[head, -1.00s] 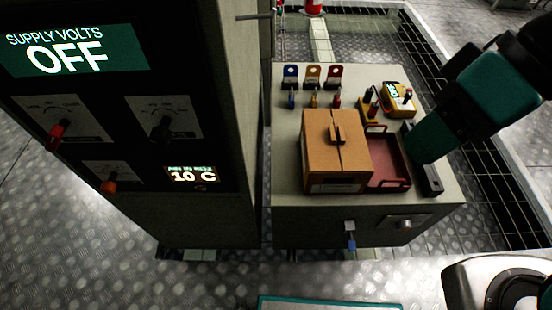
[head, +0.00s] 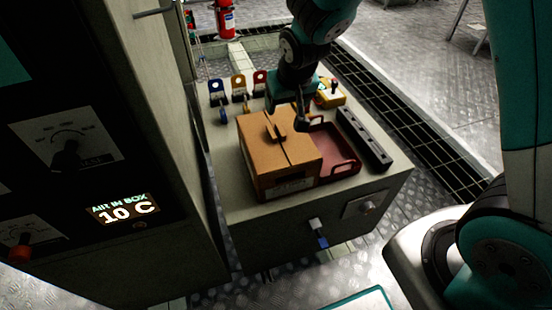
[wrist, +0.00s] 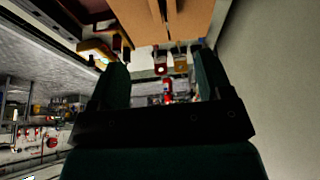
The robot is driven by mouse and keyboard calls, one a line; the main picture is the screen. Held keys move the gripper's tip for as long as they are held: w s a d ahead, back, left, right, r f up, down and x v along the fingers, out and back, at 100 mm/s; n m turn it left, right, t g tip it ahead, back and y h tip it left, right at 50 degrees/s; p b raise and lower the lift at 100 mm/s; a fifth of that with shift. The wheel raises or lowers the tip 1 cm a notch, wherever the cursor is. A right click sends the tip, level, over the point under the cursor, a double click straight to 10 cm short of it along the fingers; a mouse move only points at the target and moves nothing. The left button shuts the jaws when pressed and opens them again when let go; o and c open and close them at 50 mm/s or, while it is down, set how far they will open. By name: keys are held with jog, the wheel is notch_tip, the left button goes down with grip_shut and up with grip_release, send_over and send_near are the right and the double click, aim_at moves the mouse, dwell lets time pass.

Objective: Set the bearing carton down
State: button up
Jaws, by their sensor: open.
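In the wrist view my gripper (wrist: 163,75) is open and empty, with the carton (wrist: 135,18) beyond the fingers at the top.
Blue, yellow and red tagged items (head: 239,88) stand along the bench's back left. A yellow meter (head: 330,93) is at the back, and a dark bar (head: 364,138) lies along the right. A tall cabinet (head: 165,130) closes off the left side.

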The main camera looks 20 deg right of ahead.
jog(key=b, duration=0.1)
send_near(277, 128)
notch_tip(277, 128, down, 3)
jog(key=shift+w+r, duration=0.1)
jog(key=shift+w, duration=0.05)
jog(key=shift+a+b+x, duration=0.15)
jog(key=shift+b+x, duration=0.05)
jog(key=shift+x, duration=1.2)
jog(key=shift+a+b+x, duration=0.15)
jog(key=shift+b+x, duration=0.05)
jog(key=shift+x, duration=1.15)
jog(key=shift+c, duration=0.4)
jog(key=shift+r, duration=0.1)
grip_shut()
